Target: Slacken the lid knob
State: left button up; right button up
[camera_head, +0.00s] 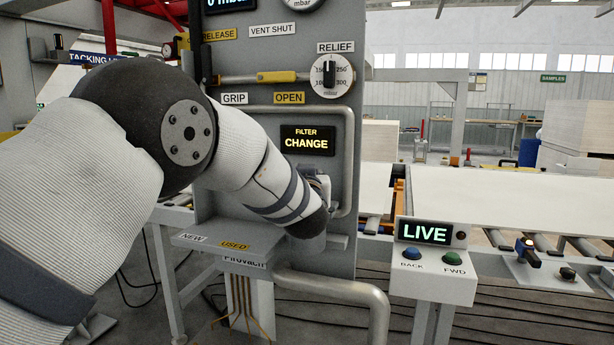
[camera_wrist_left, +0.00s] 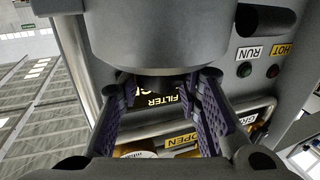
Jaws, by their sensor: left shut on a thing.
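My left arm comes in from the left in the head view, and its wrist (camera_head: 290,195) covers most of what is at the panel below the FILTER CHANGE display (camera_head: 307,140). In the left wrist view, which is upside down, a large grey cylindrical housing (camera_wrist_left: 165,40) fills the top middle. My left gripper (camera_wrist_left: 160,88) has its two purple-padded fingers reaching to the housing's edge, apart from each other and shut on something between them. That is most likely the lid knob, which itself is hidden. My right gripper is in neither view.
A bent pipe (camera_head: 345,150) runs close to the wrist on the panel. Below is a shelf (camera_head: 215,245) labelled NEW and USED. A relief dial (camera_head: 331,76) sits above. A LIVE control box (camera_head: 432,260) stands at right, before a conveyor with a white sheet (camera_head: 500,197).

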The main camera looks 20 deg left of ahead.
pick_arm(q)
jog(key=shift+d+f+n+y, duration=0.1)
jog(key=shift+f+n+y, duration=0.1)
jog(key=shift+n+y, duration=0.45)
jog(key=shift+n+g+y+b, duration=0.3)
jog(key=shift+g+y, duration=0.2)
jog(key=shift+y, duration=0.25)
jog(key=shift+r, duration=0.15)
jog(key=o, duration=1.2)
jog(key=v, duration=1.2)
